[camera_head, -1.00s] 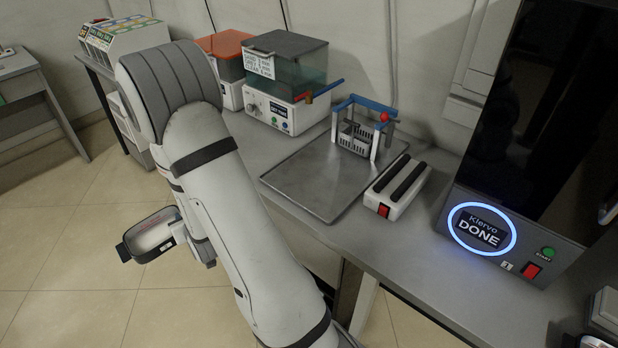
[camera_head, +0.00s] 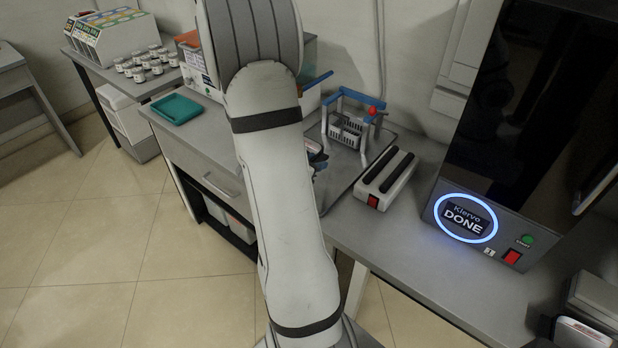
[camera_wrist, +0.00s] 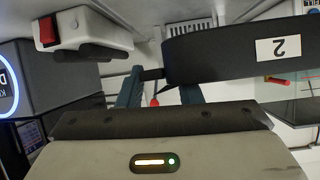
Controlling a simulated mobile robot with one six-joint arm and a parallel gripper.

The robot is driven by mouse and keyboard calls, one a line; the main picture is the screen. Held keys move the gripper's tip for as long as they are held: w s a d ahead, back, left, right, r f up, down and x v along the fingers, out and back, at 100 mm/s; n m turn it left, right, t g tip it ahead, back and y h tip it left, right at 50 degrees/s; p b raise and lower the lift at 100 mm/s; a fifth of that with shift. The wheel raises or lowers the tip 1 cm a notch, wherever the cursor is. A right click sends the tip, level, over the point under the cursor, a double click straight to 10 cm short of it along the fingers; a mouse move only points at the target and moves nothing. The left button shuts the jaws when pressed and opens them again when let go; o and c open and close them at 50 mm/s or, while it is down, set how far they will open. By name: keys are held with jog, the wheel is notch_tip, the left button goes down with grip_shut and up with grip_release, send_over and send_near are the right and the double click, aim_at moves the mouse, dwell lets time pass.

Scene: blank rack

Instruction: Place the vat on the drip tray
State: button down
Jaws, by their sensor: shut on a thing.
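The vat (camera_wrist: 240,52) shows in the wrist view as a black-edged piece with a white label reading 2. My gripper (camera_wrist: 160,92) is shut on it. In the head view my arm hides most of the vat and gripper; only a small dark part shows at the arm's right side, over the drip tray (camera_head: 338,187). The drip tray is a flat grey metal sheet on the bench, partly hidden by my arm. I cannot tell whether the vat touches it.
A blue-framed rack (camera_head: 350,125) with a grey basket and red knob stands at the tray's back. A white block with two black bars (camera_head: 386,180) sits right of the tray. A printer reading DONE (camera_head: 466,218) stands further right. A teal tray (camera_head: 176,109) lies left.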

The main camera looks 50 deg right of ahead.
notch_tip(320, 180, down, 8)
jog(key=shift+r+b, duration=0.2)
jog(key=shift+b, duration=0.2)
jog(key=c, duration=1)
grip_release()
